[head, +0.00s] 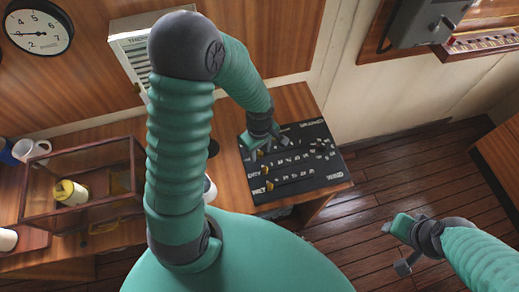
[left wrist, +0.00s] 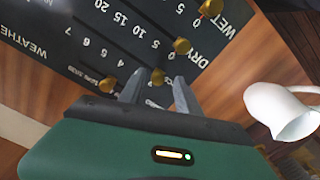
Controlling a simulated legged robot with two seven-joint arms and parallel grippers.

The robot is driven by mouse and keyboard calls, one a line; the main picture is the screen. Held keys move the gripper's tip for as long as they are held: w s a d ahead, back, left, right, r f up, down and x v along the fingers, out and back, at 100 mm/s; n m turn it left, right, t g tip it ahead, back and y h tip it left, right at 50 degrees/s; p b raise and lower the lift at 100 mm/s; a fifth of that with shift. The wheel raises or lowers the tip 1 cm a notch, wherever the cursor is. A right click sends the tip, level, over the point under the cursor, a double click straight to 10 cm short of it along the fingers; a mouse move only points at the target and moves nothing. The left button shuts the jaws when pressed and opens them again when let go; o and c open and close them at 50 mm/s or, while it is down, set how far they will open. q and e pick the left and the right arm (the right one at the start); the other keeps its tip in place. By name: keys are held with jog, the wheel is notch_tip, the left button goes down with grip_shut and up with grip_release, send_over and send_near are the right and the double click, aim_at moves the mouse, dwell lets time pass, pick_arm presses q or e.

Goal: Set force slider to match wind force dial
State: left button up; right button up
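The wind force dial (head: 37,28) is a round white gauge at the top left of the head view; its needle points left, near the 3. The black slider panel (head: 320,172) lies on the wooden desk, with several brass knobs and number rows. In the left wrist view one brass knob (left wrist: 158,76) sits between the tips of my left gripper (left wrist: 156,88), with gaps on both sides. I cannot read which row it belongs to. My left gripper also shows over the panel's far left in the head view (head: 260,143). My right gripper (head: 402,250) is open and empty, away from the panel.
A glass-sided wooden case (head: 85,180) and mugs (head: 30,149) stand on the desk to the left. A white mug (left wrist: 283,110) is close at the right in the left wrist view. Open wooden floor (head: 385,195) lies right of the desk.

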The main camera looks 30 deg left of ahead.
pick_arm(q)
jog(key=shift+w+d+f, duration=0.1)
jog(key=shift+w+d, duration=0.05)
jog(key=shift+w, duration=0.15)
jog(key=c, duration=0.4)
grip_shut()
jog(key=shift+w, duration=0.15)
dwell(0.5)
